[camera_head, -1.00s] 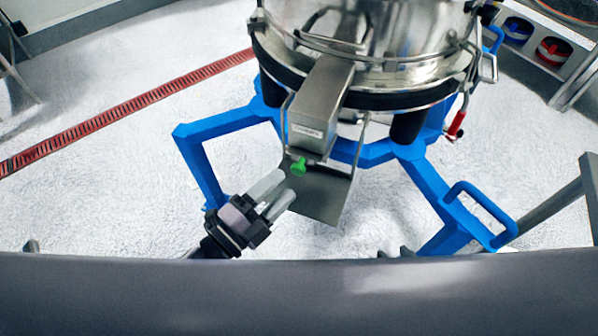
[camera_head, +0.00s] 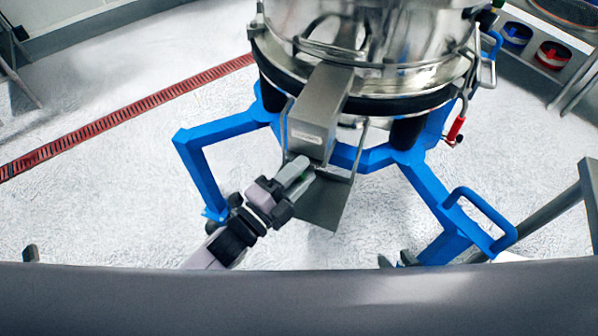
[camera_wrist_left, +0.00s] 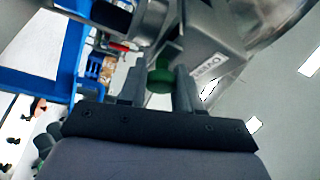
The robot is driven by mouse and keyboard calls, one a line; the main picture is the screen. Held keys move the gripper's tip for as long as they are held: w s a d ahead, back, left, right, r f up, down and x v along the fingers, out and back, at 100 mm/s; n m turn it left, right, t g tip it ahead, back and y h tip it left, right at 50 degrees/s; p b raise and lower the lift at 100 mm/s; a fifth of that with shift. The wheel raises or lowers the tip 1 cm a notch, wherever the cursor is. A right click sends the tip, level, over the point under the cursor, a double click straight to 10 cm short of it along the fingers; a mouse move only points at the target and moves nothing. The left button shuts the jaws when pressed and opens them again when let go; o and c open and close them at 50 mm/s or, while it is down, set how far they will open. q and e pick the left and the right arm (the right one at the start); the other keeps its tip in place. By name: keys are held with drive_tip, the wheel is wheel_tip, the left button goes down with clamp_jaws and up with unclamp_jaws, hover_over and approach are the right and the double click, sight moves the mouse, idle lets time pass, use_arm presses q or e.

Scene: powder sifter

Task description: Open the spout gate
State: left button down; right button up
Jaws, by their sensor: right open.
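The steel spout (camera_head: 322,105) slopes down from the sifter drum (camera_head: 365,45). A flat grey plate (camera_head: 322,207) hangs below its mouth. My left gripper (camera_head: 304,172) is at the spout's lower end, its two fingers pointing up and right. In the left wrist view, a green knob (camera_wrist_left: 160,78) lies between the fingertips (camera_wrist_left: 159,88), with little or no gap on either side. I cannot tell whether they grip it. The fingers mostly hide the knob in the head view. My right gripper (camera_head: 397,260) barely shows at the bottom, mostly hidden.
The blue frame (camera_head: 205,180) stands around the sifter, with a leg left of my left gripper and a handle loop (camera_head: 485,210) at right. A red-handled clamp (camera_head: 455,130) hangs at the drum's right. The floor at left is clear.

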use_arm(q)
drive_tip(key=s, duration=0.1)
drive_tip(key=s+a+p, duration=0.1)
drive_tip(key=s, duration=0.1)
drive_tip(key=s+a, duration=0.1)
drive_tip(key=s, duration=0.1)
drive_tip(key=shift+p, duration=0.4)
drive_tip(key=c, duration=0.8)
unclamp_jaws()
drive_tip(key=shift+w, duration=0.1)
drive_tip(key=shift+b+v, duration=0.3)
drive_tip(key=shift+v, duration=3.3)
